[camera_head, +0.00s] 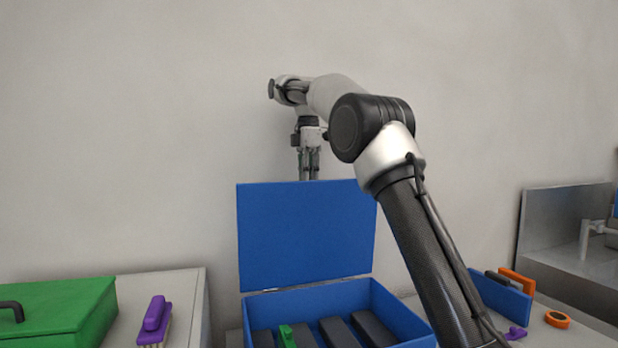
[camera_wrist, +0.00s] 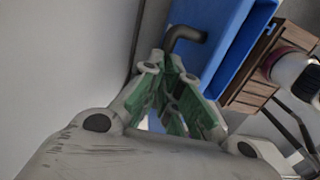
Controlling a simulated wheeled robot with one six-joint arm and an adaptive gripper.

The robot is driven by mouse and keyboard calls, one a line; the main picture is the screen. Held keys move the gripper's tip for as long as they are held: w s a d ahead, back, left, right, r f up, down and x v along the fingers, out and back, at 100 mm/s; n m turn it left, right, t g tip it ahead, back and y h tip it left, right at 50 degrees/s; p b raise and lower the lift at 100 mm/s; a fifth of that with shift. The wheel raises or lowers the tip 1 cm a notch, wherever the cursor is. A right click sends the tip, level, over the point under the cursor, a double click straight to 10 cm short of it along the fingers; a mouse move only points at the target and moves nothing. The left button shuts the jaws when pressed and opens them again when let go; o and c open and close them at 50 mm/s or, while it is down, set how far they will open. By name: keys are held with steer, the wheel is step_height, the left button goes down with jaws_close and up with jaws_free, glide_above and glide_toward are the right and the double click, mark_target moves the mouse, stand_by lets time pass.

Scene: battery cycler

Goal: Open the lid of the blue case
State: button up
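The blue case (camera_head: 400,313) stands in the middle of the head view. Its lid (camera_head: 305,235) is raised and stands nearly upright at the back, so the inside is open to view. My gripper (camera_head: 308,177) points down at the lid's top edge, with its fingertips partly hidden behind it. In the wrist view my gripper's fingers (camera_wrist: 172,62) come close together beside a dark bent handle (camera_wrist: 186,36) on the blue lid (camera_wrist: 218,35). I cannot tell whether the fingers touch or hold the handle.
Dark blocks (camera_head: 340,332) and a small green piece (camera_head: 287,336) lie in the case. A green box (camera_head: 75,310) and a purple brush (camera_head: 154,320) are at left. A blue bin (camera_head: 500,297) and an orange ring (camera_head: 557,319) are at right. A wall stands behind.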

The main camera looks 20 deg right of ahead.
steer(key=o, duration=0.5)
step_height(320, 180, down, 2)
steer(key=shift+w+f+g, duration=0.1)
steer(key=shift+f+g, duration=0.15)
steer(key=shift+g, duration=0.05)
steer(key=shift+o, duration=0.2)
steer(key=shift+w, duration=0.25)
